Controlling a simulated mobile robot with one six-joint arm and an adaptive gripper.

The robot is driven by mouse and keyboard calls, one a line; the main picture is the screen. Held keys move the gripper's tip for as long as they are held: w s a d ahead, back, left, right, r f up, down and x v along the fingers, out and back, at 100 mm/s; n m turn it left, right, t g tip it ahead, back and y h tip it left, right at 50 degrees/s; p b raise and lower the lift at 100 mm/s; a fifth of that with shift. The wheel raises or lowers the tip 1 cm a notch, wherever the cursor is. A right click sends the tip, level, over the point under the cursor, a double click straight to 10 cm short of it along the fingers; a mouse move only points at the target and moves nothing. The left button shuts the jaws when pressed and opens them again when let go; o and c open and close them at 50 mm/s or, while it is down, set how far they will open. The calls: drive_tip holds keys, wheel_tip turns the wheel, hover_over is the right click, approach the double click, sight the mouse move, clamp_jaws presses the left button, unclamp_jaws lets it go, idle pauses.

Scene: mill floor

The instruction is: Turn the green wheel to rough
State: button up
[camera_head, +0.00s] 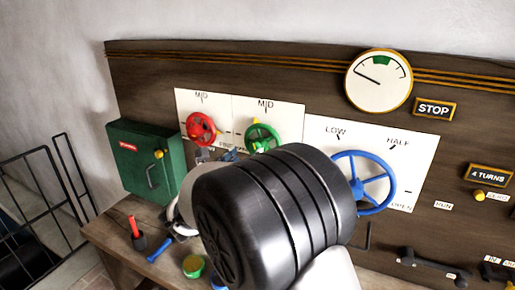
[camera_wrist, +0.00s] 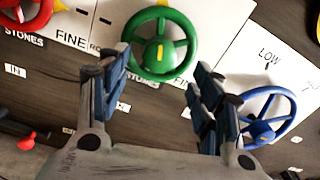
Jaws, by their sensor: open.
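The green wheel (camera_head: 262,138) is on a white panel on the dark board, below a MID label. In the wrist view the green wheel (camera_wrist: 143,43) is at the top middle, with a yellow mark at its hub and yellow at its top rim. A FINE label (camera_wrist: 71,38) is left of it; beside that, a label starting "RO" is partly hidden by my left finger. My gripper (camera_wrist: 160,68) is open and empty, its two fingers apart below the wheel's sides. I cannot tell whether they touch it. In the head view my black arm link hides most of the gripper.
A red wheel (camera_head: 201,129) is left of the green one and a blue wheel (camera_head: 378,184) is right. A green box (camera_head: 143,160) with a handle is at the left. Loose tools and a round green-lidded item (camera_head: 194,266) lie on the bench. A gauge (camera_head: 378,82) is above.

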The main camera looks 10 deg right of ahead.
sight(255, 149)
drive_tip(key=x, duration=0.8)
drive_tip(key=shift+w+d, duration=0.1)
drive_tip(key=shift+w, duration=0.1)
drive_tip(key=c, duration=1.1)
